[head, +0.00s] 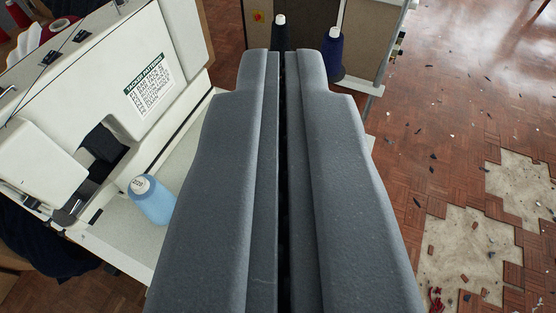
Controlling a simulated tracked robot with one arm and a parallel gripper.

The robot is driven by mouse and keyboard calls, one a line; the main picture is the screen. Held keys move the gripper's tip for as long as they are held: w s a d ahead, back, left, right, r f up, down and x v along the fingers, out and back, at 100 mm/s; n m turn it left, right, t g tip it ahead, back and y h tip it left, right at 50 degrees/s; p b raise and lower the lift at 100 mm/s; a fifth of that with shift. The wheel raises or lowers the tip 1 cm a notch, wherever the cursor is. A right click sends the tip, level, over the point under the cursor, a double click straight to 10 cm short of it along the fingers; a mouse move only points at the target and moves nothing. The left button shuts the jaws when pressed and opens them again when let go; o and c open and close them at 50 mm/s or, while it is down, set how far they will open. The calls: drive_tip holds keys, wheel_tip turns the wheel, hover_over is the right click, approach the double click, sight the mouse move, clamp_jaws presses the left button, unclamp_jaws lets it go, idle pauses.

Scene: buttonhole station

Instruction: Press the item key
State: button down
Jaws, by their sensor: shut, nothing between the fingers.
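My gripper (283,65) fills the middle of the head view, its two long grey fingers side by side and shut with a thin dark gap between them. It holds nothing. I cannot make out the item key; the fingers cover much of the station's middle. A small yellow plate with a red button (258,17) shows on the brown panel just above and left of the fingertips. The white buttonhole machine (90,90) stands at the left, with a green-headed text label (150,87) on its side.
A light blue thread cone (152,202) stands on the pale machine table (118,235), left of my gripper. A black cone (280,35) and a dark blue cone (334,52) stand beyond the fingertips. The wooden floor (450,110) at right has debris and broken patches.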

drive_tip(key=w+a+f+m+y, duration=0.1)
drive_tip(key=w+a+f+m, duration=0.45)
drive_tip(key=w+f, duration=0.45)
drive_tip(key=w+a+f+m+y, duration=0.1)
drive_tip(key=w+a+f+m, duration=0.3)
drive_tip(key=w+f+m, duration=0.45)
drive_tip(key=w+d+f+m+g+h, duration=0.1)
drive_tip(key=d+f+m+g+h, duration=0.1)
drive_tip(key=f, duration=1.3)
drive_tip(key=d+f+m+g+h, duration=0.2)
drive_tip(key=f+m+h, duration=0.2)
drive_tip(key=f, duration=1)
drive_tip(key=m, duration=0.2)
drive_tip(key=shift+w+f+m+h+b, duration=0.3)
drive_tip(key=shift+w+f+h, duration=0.05)
drive_tip(key=shift+h, duration=0.05)
drive_tip(key=shift+d, duration=0.1)
drive_tip(key=b+x, duration=0.2)
drive_tip(key=x, duration=1.2)
drive_tip(key=shift+f, duration=0.1)
